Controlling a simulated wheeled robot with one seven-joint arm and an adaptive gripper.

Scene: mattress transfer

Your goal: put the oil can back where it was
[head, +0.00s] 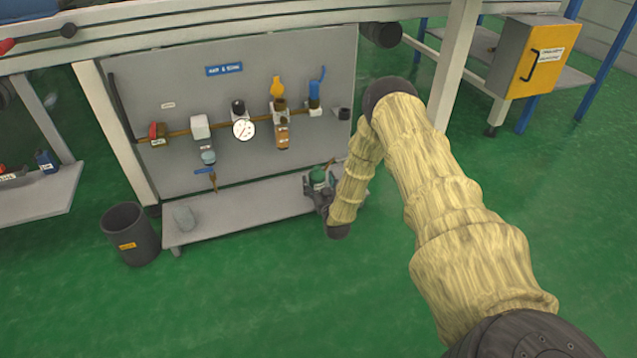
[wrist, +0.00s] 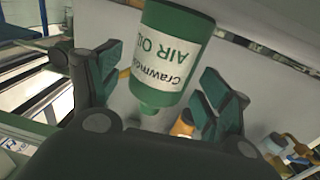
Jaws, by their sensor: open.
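The oil can (wrist: 172,52) is a green can with a white label reading "AIR OIL". In the wrist view it appears upside down between my open fingers, with a gap visible on each side. In the head view its green top (head: 318,177) shows at the right end of the low grey shelf (head: 240,215). My gripper (head: 318,193) is open around the can, partly hidden by my sleeved arm. In the wrist view my gripper (wrist: 155,88) has one dark green finger on either side of the can. The can's base is hidden in the head view.
A grey panel (head: 225,95) with air fittings and a gauge (head: 243,129) rises behind the shelf. A grey rag-like lump (head: 184,217) lies at the shelf's left end. A dark bin (head: 130,234) stands left. A yellow cabinet (head: 532,57) is at right. Green floor in front is clear.

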